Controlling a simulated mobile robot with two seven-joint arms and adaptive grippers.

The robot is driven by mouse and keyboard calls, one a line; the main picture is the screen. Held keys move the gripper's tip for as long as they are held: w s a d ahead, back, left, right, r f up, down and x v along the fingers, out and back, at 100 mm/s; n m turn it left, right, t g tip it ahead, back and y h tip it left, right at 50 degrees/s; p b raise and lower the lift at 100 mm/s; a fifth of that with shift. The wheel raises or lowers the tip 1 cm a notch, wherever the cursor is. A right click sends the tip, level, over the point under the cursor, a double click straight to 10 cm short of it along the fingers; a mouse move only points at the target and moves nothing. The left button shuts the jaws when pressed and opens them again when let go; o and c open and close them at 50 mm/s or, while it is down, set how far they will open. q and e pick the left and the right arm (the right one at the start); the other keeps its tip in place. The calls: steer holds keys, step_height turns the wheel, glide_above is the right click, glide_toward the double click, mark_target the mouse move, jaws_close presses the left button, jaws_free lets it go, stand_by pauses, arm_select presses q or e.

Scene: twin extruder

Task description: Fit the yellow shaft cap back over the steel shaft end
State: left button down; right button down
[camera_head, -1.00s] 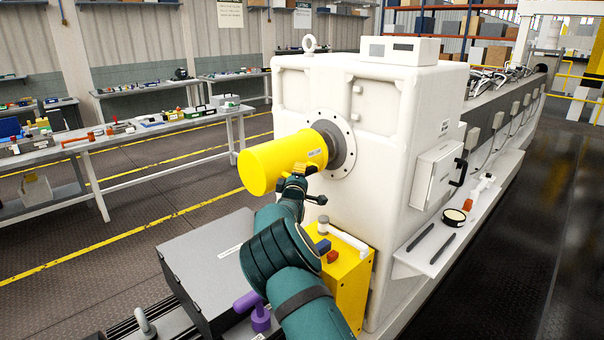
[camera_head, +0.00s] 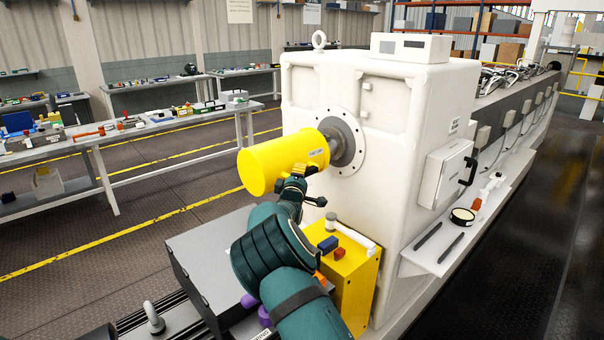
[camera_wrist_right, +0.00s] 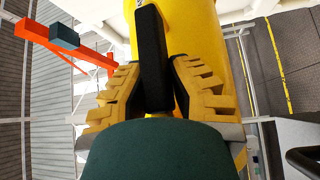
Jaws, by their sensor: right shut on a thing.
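The yellow shaft cap (camera_head: 275,165) is a large cylinder lying sideways in front of the white machine housing. Its right end faces the grey steel shaft (camera_head: 345,147) at the round bolted flange (camera_head: 361,157). Some grey metal shows between cap and flange; whether the cap overlaps the shaft end is hidden. My right gripper (camera_head: 300,176) is below the cap's near side. The right wrist view shows this gripper (camera_wrist_right: 157,85) shut on the cap's black handle (camera_wrist_right: 152,50), with the yellow cap (camera_wrist_right: 206,35) behind it. My left gripper is not in view.
The white housing (camera_head: 315,90) stands behind the flange. A yellow box (camera_head: 358,290) with small items and a grey box (camera_head: 195,275) stand below the cap. A white side shelf (camera_head: 440,262) holds tools. Open floor (camera_head: 150,190) lies left.

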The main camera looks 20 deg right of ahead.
mark_target(280, 172)
steer(key=shift+s+a+r+p, duration=0.1)
steer(key=shift+s+a+p, duration=0.35)
steer(key=shift+a, duration=1)
steer(key=shift+s+a+f+p, duration=0.15)
steer(key=shift+s+a, duration=0.45)
steer(key=shift+a, duration=0.8)
steer(key=shift+s+a+r+p, duration=0.15)
steer(key=shift+s+a+p, duration=0.3)
steer(key=shift+a, duration=1)
steer(key=shift+r+m, duration=0.15)
steer(key=shift+m, duration=0.15)
steer(key=shift+f, duration=0.2)
